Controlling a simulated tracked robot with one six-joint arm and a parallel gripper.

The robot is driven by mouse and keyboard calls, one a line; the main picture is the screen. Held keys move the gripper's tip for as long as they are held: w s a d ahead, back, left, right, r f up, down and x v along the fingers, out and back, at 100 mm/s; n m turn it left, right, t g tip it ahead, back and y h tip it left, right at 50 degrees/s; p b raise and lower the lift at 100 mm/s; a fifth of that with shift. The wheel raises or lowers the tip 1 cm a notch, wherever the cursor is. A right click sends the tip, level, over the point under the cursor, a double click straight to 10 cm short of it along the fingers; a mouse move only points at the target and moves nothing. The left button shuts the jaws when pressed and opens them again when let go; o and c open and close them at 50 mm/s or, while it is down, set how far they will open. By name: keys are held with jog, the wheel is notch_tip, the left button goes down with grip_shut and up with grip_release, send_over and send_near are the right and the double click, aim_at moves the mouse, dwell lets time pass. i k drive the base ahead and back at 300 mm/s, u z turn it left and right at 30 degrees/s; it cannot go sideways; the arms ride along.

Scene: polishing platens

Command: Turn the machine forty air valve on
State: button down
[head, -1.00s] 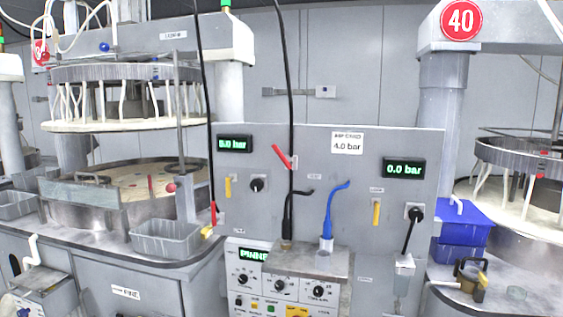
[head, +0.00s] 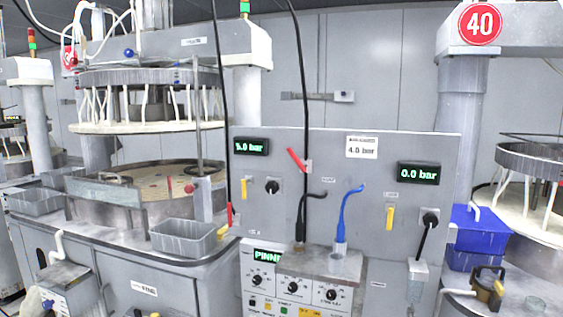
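The red round sign reading 40 (head: 479,24) is on the machine at the right. The grey panel (head: 345,215) stands between that machine and the one on the left. On its right side, a display (head: 418,174) reads 0.0 bar, with a yellow valve handle (head: 390,218) hanging straight down below it. On its left side, a display (head: 251,147) reads 5.0 bar, above another vertical yellow handle (head: 243,187). A red lever (head: 297,160) sits tilted at the panel's upper middle. The small labels by the handles are too blurred to read. My gripper is not in view.
A blue hose (head: 348,215) and a black hose rise from a metal block below the panel. A control box (head: 291,285) with knobs sits beneath. Blue bins (head: 480,230) stand at the right.

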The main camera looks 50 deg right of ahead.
aim_at(303, 167)
jog(key=u, duration=0.2)
jog(key=i, duration=1.1)
jog(key=z, duration=0.25)
